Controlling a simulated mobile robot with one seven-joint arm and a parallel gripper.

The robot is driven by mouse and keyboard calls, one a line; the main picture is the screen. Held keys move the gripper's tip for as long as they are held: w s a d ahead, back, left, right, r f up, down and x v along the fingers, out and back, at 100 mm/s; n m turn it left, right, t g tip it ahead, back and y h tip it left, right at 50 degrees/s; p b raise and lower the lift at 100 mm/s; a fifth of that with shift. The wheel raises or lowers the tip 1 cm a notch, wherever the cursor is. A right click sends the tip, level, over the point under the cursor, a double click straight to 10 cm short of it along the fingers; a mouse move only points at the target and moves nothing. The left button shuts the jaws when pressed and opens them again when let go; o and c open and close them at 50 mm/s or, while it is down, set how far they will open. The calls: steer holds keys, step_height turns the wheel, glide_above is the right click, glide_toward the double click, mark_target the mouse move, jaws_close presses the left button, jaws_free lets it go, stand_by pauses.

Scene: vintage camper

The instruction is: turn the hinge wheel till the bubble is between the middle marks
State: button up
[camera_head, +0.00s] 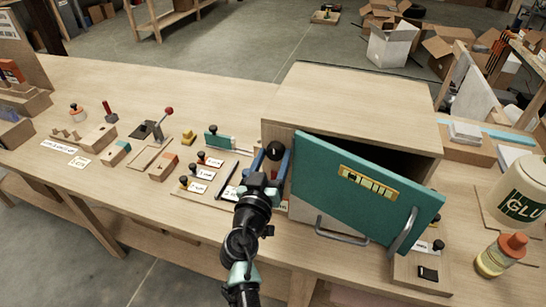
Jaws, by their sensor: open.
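A teal door (350,205) stands open and tilted at the front of a wooden box (350,95). A yellow level vial (368,183) with several dark marks is fixed near the door's top edge. The bubble is too small to tell from the marks. A round black part (275,150), perhaps the hinge wheel, shows at the box's left side by the door's hinge edge. My gripper (270,162) is open, with its blue fingers apart on either side near this part. Contact cannot be told, and my wrist hides the area just below.
A grey handle (404,232) sticks out from the door's right part. Small labelled blocks and knobs (198,172) stand close to the left. A lever with a red knob (168,111) is farther left. A glue bottle (520,190) and a small orange-capped bottle (497,257) stand at right.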

jaws_close()
steer(key=shift+n, duration=0.4)
steer(key=n, duration=0.3)
steer(key=shift+n+b, duration=0.35)
steer(key=shift+n, duration=0.05)
steer(key=n, duration=0.5)
steer(key=n+p, duration=0.1)
steer(key=n, duration=0.3)
steer(key=shift+r+n+g, duration=0.1)
steer(key=shift+n+g, duration=0.2)
steer(key=shift+g, duration=0.1)
steer(key=n+p, duration=0.1)
steer(key=n, duration=0.4)
steer(key=shift+a+h, duration=0.1)
steer(key=shift+h, duration=0.3)
